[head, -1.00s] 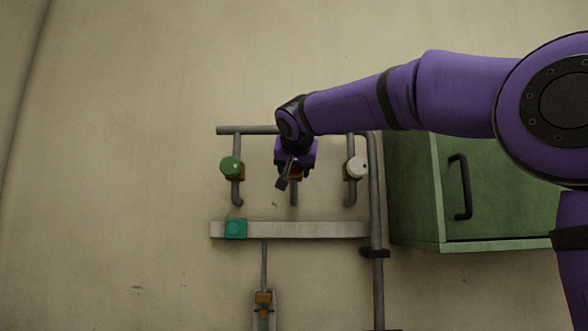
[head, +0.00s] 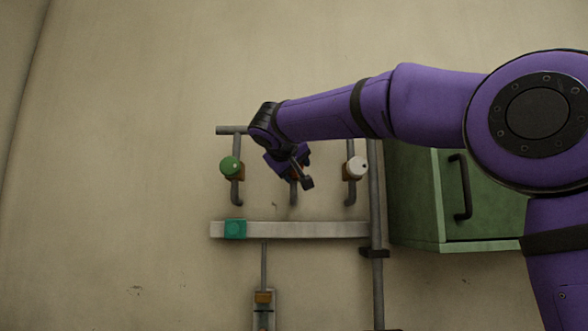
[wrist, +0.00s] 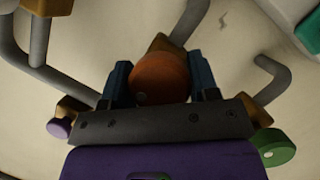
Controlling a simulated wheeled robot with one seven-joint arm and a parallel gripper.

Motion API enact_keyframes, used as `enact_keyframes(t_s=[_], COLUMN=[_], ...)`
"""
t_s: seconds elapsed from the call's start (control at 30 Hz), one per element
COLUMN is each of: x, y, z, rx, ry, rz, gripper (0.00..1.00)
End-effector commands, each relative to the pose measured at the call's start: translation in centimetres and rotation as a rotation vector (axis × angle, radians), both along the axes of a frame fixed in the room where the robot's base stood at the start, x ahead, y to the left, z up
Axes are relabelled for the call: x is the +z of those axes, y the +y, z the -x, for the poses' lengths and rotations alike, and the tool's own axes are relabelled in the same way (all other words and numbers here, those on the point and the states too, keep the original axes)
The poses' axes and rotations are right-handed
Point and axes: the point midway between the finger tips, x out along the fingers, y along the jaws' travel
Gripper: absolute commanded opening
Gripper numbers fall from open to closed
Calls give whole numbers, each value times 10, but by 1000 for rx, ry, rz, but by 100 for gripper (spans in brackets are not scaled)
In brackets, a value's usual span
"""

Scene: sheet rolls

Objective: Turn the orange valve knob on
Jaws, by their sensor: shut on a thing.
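The round orange valve knob (wrist: 160,76) sits in the middle of the wrist view, with a small pale dot near its lower left edge. My gripper (wrist: 161,80) is shut on it, one dark blue finger on each side. In the head view my gripper (head: 296,172) is at the middle pipe of the wall rack, tilted, and covers nearly all of the knob. The knob's on or off position cannot be read.
A green knob (head: 230,166) is on the left pipe and a pale knob (head: 357,167) on the right pipe, both close by. A rail with a teal block (head: 235,229) runs below. A green cabinet (head: 412,195) hangs at the right.

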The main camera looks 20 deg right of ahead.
Motion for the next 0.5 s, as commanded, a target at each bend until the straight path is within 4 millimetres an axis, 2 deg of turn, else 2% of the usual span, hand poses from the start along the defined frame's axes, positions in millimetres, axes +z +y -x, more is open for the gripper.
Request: enact_keyframes(t_s=[0.5], x=[-1], y=[1], z=[0], rx=[1], ry=[144], rz=[440], gripper=[31])
